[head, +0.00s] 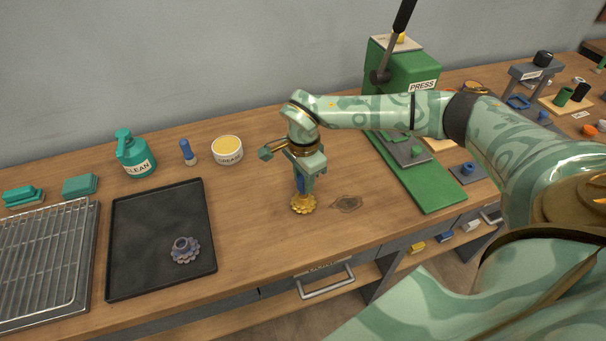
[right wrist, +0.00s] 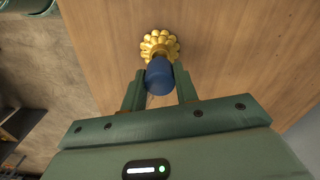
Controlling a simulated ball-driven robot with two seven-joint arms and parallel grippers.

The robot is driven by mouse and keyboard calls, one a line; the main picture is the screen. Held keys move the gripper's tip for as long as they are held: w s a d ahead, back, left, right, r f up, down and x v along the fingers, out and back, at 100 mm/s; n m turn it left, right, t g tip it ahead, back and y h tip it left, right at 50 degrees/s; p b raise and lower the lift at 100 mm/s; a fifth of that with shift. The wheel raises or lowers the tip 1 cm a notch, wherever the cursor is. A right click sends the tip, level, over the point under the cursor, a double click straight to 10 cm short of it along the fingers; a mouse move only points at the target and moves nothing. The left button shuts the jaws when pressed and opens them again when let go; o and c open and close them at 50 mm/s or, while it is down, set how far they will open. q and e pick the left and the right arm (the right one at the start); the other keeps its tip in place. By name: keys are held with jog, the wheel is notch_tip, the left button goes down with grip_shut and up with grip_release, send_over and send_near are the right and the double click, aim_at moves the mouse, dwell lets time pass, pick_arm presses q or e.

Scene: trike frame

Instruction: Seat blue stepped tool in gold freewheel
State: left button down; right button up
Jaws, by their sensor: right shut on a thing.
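The gold freewheel (head: 303,205) lies on the bare wooden bench top, left of the green press. My right gripper (head: 301,178) is above it, pointing down, shut on the blue stepped tool (head: 300,186). In the right wrist view the blue tool (right wrist: 159,76) stands between the fingers, with the toothed gold freewheel (right wrist: 159,43) just beyond its end. The tool's lower end is at or just over the freewheel's middle. I cannot tell whether it is inside the bore. My left gripper is not in view.
A black tray (head: 136,275) holding a dark grey freewheel (head: 185,250) is to the left, beside a wire rack (head: 45,265). A grease tub (head: 227,150), brush (head: 187,152) and CLEAN bottle (head: 135,155) stand behind. The green press (head: 405,75) stands right. Bench around the gold freewheel is clear.

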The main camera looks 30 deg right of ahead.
jog(key=shift+p, duration=0.75)
dwell(1.5)
jog(key=shift+f+b, duration=0.75)
jog(key=shift+f, duration=0.6)
jog(key=o, duration=1.1)
notch_tip(320, 180, up, 16)
jog(key=shift+r+p, duration=0.15)
jog(key=shift+p, duration=1)
jog(key=shift+s, duration=0.1)
